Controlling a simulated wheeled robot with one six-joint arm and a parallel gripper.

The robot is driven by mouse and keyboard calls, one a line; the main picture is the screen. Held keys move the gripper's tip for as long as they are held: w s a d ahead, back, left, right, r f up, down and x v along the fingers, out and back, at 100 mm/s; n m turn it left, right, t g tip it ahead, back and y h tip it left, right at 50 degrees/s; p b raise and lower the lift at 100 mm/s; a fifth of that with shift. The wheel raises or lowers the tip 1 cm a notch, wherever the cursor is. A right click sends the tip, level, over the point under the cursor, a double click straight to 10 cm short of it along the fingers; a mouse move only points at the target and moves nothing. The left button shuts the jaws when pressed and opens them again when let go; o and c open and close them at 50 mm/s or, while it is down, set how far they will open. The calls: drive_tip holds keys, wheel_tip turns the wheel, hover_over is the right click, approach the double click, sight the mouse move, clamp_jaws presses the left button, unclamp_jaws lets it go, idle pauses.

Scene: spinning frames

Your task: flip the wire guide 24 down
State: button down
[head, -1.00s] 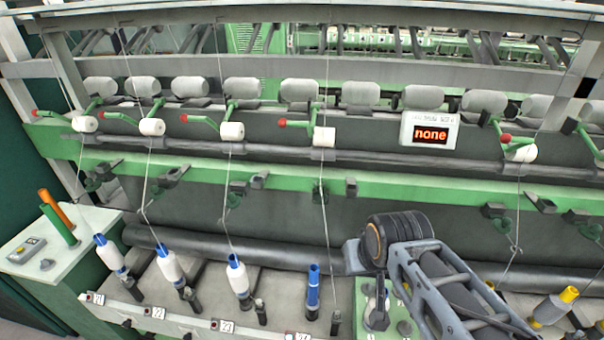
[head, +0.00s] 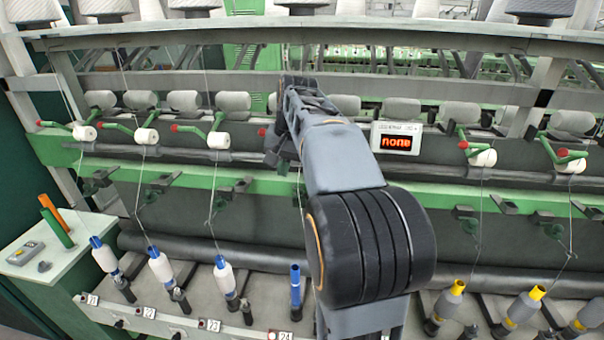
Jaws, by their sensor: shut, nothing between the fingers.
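The position labelled 24 (head: 280,335) is at the bottom centre of the head view. An empty blue tube (head: 296,290) stands at this position, without white yarn on it. My gripper (head: 283,168) is shut and empty at the green rail above position 24. Its tips are small and dark here, and I cannot tell whether they touch anything. Wire guide 24 is hidden behind my gripper and arm, so I cannot tell whether it is up or down. The neighbouring wire guide 23 (head: 223,190) shows to the left on the rail.
The green rail (head: 250,185) runs across the machine. White-wound bobbins (head: 223,277) stand at the left and yellow-topped ones (head: 522,305) at the right. A side table (head: 70,240) stands at the left.

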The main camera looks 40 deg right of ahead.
drive_tip(key=w+d+m+y, duration=0.1)
drive_tip(key=w+d+m, duration=0.2)
drive_tip(key=d, duration=0.8)
drive_tip(key=s+x, duration=0.1)
drive_tip(key=x, duration=0.7)
drive_tip(key=shift+a+g, duration=0.4)
drive_tip(key=shift+w+f, duration=0.1)
drive_tip(key=shift+f, duration=0.1)
